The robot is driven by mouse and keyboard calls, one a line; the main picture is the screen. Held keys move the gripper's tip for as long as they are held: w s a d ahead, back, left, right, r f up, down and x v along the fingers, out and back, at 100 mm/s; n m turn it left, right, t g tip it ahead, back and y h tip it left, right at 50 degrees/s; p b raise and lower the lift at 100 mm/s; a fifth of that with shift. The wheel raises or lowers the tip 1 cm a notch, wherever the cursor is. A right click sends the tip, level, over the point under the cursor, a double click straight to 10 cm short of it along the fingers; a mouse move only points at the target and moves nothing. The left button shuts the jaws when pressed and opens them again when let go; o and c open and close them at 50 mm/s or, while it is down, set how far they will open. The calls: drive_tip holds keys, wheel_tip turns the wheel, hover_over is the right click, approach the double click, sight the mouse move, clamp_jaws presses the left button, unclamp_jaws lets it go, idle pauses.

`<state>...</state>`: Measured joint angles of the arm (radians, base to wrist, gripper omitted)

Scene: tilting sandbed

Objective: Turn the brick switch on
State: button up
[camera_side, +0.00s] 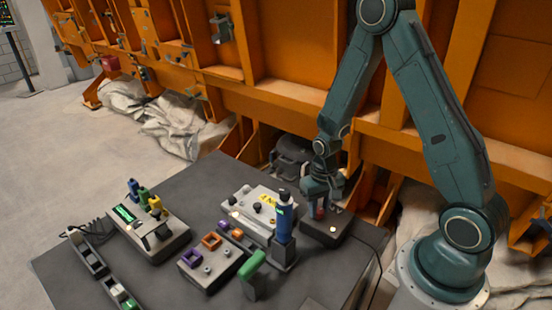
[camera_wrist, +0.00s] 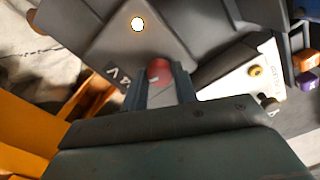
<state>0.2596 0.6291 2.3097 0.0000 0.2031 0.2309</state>
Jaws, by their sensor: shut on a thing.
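The brick switch (camera_side: 320,213) is a brick-red lever on a dark box (camera_side: 344,238) at the right edge of the table. My gripper (camera_side: 320,203) points down over it and is shut on its upper part. In the wrist view the red end of the brick switch (camera_wrist: 158,65) shows between the two fingers of my gripper (camera_wrist: 160,80). The fingers hide the lower part of the lever and its pivot. A round lamp (camera_wrist: 138,24) on the box face shines white; it also shows bright in the side view (camera_side: 333,230).
A blue upright handle (camera_side: 284,222) stands close left of my gripper. Behind it is a pale panel (camera_side: 240,212) with knobs. A green handle (camera_side: 254,266), a box with coloured squares (camera_side: 207,272) and a panel with coloured levers (camera_side: 150,232) stand farther left.

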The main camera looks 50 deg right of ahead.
sight(319, 210)
drive_tip(key=shift+m, duration=0.9)
drive_tip(key=o, duration=1)
drive_tip(key=shift+c, duration=0.2)
drive_tip(key=shift+r, duration=0.2)
wheel_tip(319, 210, up, 14)
drive_tip(key=shift+f, duration=0.25)
